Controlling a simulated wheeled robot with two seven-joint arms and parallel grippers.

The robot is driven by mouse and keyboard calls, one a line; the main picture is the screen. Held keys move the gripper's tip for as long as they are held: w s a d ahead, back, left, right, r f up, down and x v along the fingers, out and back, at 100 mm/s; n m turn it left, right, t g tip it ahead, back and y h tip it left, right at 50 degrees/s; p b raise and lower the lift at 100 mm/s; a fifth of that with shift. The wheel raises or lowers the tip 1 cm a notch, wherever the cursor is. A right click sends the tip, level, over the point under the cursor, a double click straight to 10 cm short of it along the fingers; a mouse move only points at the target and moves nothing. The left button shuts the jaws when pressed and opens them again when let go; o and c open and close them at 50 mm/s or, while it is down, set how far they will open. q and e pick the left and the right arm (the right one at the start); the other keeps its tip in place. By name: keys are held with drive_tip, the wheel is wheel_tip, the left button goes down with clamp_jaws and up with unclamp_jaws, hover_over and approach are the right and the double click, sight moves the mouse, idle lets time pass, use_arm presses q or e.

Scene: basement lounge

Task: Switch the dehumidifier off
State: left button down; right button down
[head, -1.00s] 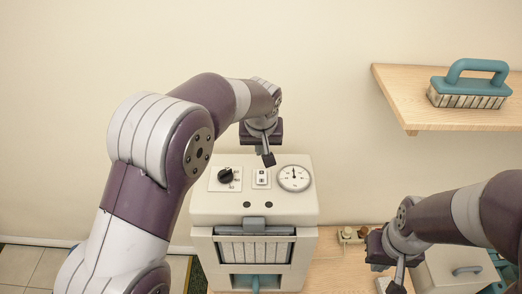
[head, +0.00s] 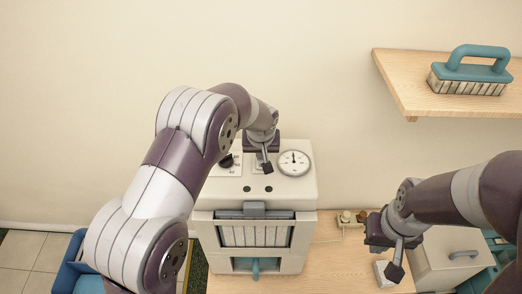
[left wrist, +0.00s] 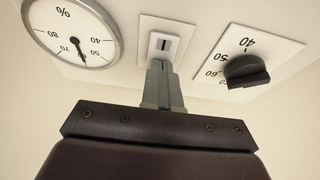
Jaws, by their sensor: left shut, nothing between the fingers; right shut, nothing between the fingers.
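The dehumidifier (head: 300,190) is a cream box with a sloped top panel, standing on a wooden surface. The panel holds a round gauge (head: 294,162), a black knob (head: 226,161) and a small rocker switch (left wrist: 161,46) on a white plate between them. My left gripper (head: 267,168) is shut and empty, right over the switch, hiding most of it in the head view. In the left wrist view its shut fingertips (left wrist: 158,66) overlap the lower edge of the switch plate; I cannot tell whether they touch. My right gripper (head: 394,272) is shut and empty, right of the dehumidifier.
A wooden shelf (head: 405,100) on the right wall area holds a teal-handled brush (head: 470,72). A cream box with a grey handle (head: 464,254) stands at the lower right. A small socket block (head: 347,218) lies beside the dehumidifier. A blue bin (head: 72,268) is at lower left.

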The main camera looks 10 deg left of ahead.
use_arm(q)
drive_tip(key=shift+f+b, duration=0.3)
drive_tip(key=shift+r, duration=0.15)
drive_tip(key=shift+s+f, duration=0.15)
drive_tip(key=shift+f, duration=0.05)
drive_tip(key=shift+s, duration=0.2)
drive_tip(key=shift+s+d, duration=0.1)
drive_tip(key=shift+s, duration=0.45)
